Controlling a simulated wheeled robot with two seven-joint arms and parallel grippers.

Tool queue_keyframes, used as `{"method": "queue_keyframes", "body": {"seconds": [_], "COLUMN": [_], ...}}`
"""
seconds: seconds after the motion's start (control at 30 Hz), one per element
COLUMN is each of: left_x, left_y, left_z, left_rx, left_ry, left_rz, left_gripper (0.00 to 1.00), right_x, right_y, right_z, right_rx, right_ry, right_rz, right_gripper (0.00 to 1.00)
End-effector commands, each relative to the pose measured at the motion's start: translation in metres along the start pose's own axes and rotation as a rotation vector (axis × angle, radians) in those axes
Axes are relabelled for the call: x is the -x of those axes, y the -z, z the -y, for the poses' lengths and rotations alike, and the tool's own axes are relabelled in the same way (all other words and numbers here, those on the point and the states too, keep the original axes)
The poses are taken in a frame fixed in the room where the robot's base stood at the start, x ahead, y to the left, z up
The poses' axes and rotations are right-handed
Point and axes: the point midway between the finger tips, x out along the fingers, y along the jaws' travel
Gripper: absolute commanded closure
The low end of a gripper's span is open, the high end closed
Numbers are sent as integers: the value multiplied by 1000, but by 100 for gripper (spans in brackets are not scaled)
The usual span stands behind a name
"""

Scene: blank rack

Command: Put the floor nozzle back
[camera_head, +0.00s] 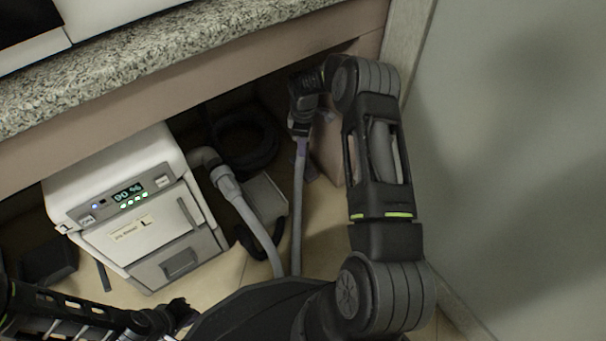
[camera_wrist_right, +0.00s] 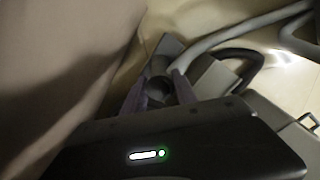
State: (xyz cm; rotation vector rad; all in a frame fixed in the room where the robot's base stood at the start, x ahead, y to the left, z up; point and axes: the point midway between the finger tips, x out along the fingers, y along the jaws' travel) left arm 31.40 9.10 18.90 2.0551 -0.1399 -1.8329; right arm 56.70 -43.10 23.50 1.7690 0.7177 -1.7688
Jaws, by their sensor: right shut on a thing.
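My right gripper (camera_head: 300,130) is low under the counter, shut on the upper end of a grey tube (camera_head: 298,205). In the right wrist view its two purple-grey fingers (camera_wrist_right: 158,95) stand either side of the dark round tube end (camera_wrist_right: 157,68). A flat grey piece (camera_head: 265,197) lies just left of the tube; it may be the floor nozzle, but I cannot tell for sure. It also seems to show in the right wrist view (camera_wrist_right: 215,80). My left gripper (camera_head: 184,311) is at the bottom edge, dark and partly hidden; its jaws are unclear.
A white and grey machine (camera_head: 140,215) with a lit display stands under the granite counter (camera_head: 150,55). A grey hose (camera_head: 245,210) leaves its right side. A coiled black hose (camera_head: 245,140) lies behind. A pale wall (camera_head: 510,150) closes off the right side.

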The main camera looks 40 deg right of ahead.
Motion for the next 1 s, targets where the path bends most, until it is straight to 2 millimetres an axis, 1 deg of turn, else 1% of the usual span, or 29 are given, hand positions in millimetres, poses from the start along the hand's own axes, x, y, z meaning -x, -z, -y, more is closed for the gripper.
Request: {"method": "queue_keyframes", "body": {"seconds": [0.03,0.1,0.2,0.57,0.67,0.83,0.9,1.0], "left_x": [-8,-12,-16,-16,-21,-33,-35,-35], "left_y": [0,1,2,2,2,4,4,4], "left_z": [3,5,6,6,8,13,14,13], "left_rx": [1,1,2,2,2,3,4,4], "left_ry": [-1,-2,-3,-4,-4,-7,-7,-8], "left_rz": [-1,-2,-2,-2,-3,-4,-4,-4], "left_gripper": [100,100,100,100,100,100,100,100], "right_x": [-14,-26,-37,-40,-52,-81,-88,-89], "right_y": [0,0,0,0,0,0,0,0], "right_z": [0,0,0,0,0,0,0,0], "right_rx": [0,0,0,0,0,-1,-1,-1], "right_ry": [1,0,0,0,1,1,0,-1], "right_rz": [1,0,0,0,0,0,-1,-1], "right_gripper": [100,100,100,100,100,100,100,100]}}
